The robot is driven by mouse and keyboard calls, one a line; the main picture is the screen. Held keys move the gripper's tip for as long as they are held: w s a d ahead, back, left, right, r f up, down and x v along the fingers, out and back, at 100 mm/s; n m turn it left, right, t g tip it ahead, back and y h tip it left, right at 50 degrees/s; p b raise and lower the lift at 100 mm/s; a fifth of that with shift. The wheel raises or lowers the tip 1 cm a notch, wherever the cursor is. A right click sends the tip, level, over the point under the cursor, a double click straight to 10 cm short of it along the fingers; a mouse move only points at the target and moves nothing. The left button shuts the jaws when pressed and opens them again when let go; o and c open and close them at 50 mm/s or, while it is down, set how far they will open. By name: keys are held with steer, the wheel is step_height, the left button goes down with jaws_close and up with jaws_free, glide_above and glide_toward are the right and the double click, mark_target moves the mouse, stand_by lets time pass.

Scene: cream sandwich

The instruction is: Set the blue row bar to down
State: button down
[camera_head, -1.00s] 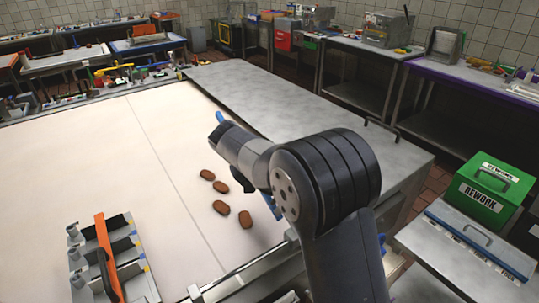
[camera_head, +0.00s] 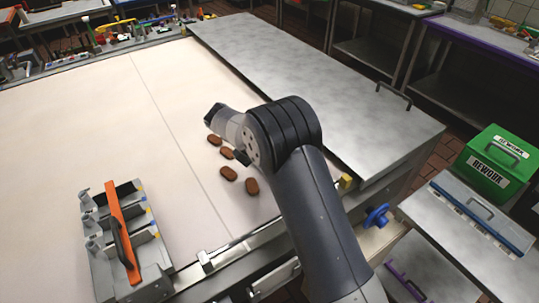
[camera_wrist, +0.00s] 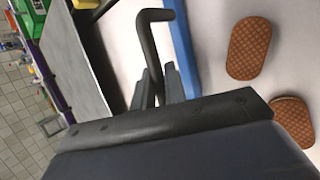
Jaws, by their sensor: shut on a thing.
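In the wrist view, the blue row bar (camera_wrist: 181,45) runs as a straight strip along one side of the pale worktop. A dark bent handle (camera_wrist: 155,55) stands beside it. My gripper (camera_wrist: 157,90) is shut on the straight lower end of this handle. Whether the handle joins the blue bar cannot be told. In the head view, my arm hides the bar and the handle, and my fingertips are not clear.
Several brown oval biscuits (camera_head: 228,173) lie on the pale worktop (camera_head: 75,120) beside my arm. A grey holder with an orange bar (camera_head: 121,218) stands at left. A steel panel (camera_head: 300,70) lies behind. A blue knob (camera_head: 377,215) sits at the worktop's near right edge.

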steer(key=shift+f, duration=0.2)
steer(key=c, duration=1.5)
jaws_free()
steer(key=b+v, duration=0.1)
steer(key=v, duration=0.9)
steer(key=shift+a+r+b, duration=0.25)
steer(key=shift+r+b, duration=0.05)
steer(key=shift+b, duration=0.1)
steer(key=p+x, duration=0.2)
steer(key=x, duration=0.8)
steer(key=shift+d+f, duration=0.25)
steer(key=shift+d, duration=0.1)
steer(key=shift+a+r, duration=0.1)
steer(key=shift+r, duration=0.2)
